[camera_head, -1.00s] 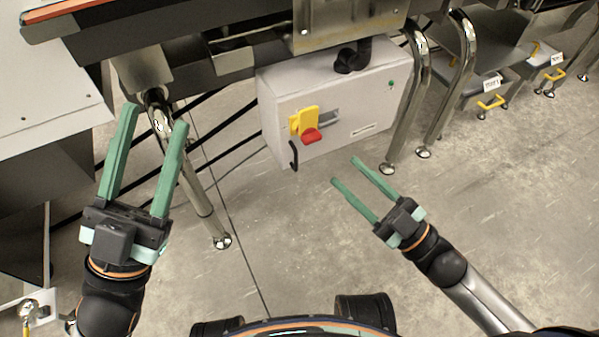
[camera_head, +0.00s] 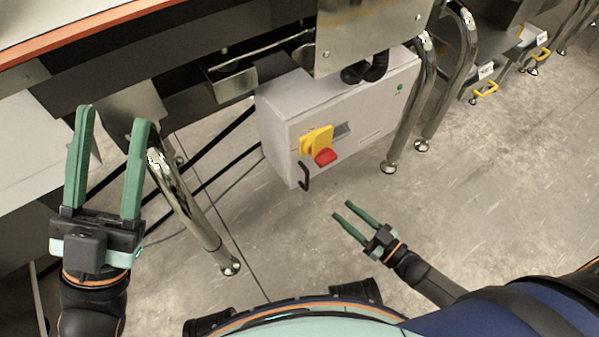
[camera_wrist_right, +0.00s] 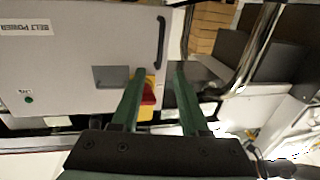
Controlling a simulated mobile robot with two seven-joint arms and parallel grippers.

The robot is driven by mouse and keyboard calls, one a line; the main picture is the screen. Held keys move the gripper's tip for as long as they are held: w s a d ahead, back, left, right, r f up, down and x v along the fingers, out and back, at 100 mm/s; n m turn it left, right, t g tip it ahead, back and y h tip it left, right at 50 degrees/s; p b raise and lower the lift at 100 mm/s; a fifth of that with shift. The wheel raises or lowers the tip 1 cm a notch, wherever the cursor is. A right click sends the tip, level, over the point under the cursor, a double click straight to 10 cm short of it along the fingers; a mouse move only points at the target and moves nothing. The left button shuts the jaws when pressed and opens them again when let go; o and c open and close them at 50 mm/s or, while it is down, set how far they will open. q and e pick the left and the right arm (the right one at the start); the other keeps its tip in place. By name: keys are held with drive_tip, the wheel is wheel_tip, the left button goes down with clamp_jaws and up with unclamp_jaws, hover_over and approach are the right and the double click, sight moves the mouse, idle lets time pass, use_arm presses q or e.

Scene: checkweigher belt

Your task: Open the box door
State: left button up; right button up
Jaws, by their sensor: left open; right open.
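The grey box (camera_head: 285,125) hangs under the belt frame, its front door closed. A yellow and red switch (camera_head: 318,144) and a black handle (camera_head: 304,176) are at the left side of its front. In the right wrist view the box (camera_wrist_right: 75,60) appears turned over, with the handle (camera_wrist_right: 161,42) beyond my fingertips and the switch (camera_wrist_right: 148,92) partly hidden behind a finger. My right gripper (camera_head: 342,209) is open and empty, below and right of the handle, apart from it. My left gripper (camera_head: 113,115) is open and empty, left of the box near the frame.
A shiny metal leg (camera_head: 185,205) stands between my left gripper and the box. More metal legs (camera_head: 408,110) stand right of the box. The belt frame (camera_head: 130,60) overhangs from above. The floor (camera_head: 450,210) in front and to the right is clear.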

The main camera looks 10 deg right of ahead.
drive_tip(key=b+x, duration=0.3)
drive_tip(key=x, duration=0.9)
drive_tip(key=shift+w+a+b, duration=0.15)
drive_tip(key=shift+w+b, duration=0.05)
drive_tip(key=shift+b, duration=0.15)
clamp_jaws()
idle(0.9)
